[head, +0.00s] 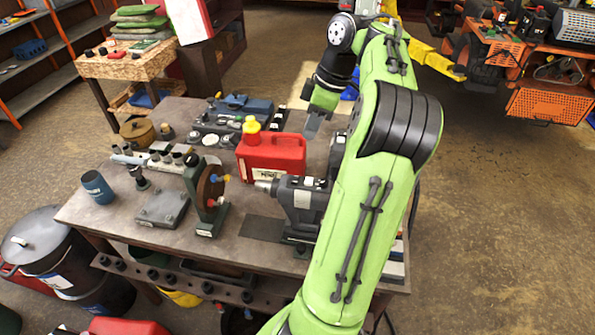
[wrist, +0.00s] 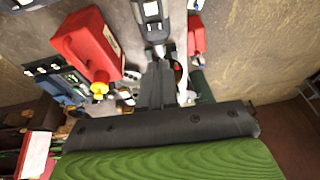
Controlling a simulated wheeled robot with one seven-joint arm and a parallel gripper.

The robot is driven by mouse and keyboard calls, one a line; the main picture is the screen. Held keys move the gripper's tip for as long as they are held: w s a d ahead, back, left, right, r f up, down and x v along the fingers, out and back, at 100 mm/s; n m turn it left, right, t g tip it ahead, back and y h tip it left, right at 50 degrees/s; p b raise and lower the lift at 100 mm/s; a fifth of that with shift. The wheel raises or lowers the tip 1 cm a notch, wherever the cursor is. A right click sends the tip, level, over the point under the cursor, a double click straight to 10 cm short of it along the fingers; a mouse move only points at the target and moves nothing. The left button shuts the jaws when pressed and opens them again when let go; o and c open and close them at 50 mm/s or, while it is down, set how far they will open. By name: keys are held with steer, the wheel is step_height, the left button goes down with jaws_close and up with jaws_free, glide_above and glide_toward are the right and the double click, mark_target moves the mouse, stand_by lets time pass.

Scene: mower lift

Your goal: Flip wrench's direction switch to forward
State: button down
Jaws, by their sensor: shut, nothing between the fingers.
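My gripper (head: 311,132) is above the back of the bench, beyond the red can and apart from the wrench. In the wrist view my gripper (wrist: 159,68) is shut and empty, its fingers pointing toward the wrench's nose end.
A red can (head: 272,155) with a yellow cap stands beside the wrench. A green stand with a brown disc (head: 208,195) faces the nose. A grey plate (head: 162,208), a blue cup (head: 97,187) and small tools crowd the workbench (head: 95,216). Open floor lies right.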

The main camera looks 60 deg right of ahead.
mark_target(294, 182)
steer(key=x, duration=0.4)
steer(key=s+b+x, duration=0.1)
steer(key=x, duration=0.4)
steer(key=b+x, duration=0.1)
steer(key=x, duration=0.3)
steer(key=shift+s+a+f, duration=0.1)
steer(key=shift+f, duration=0.4)
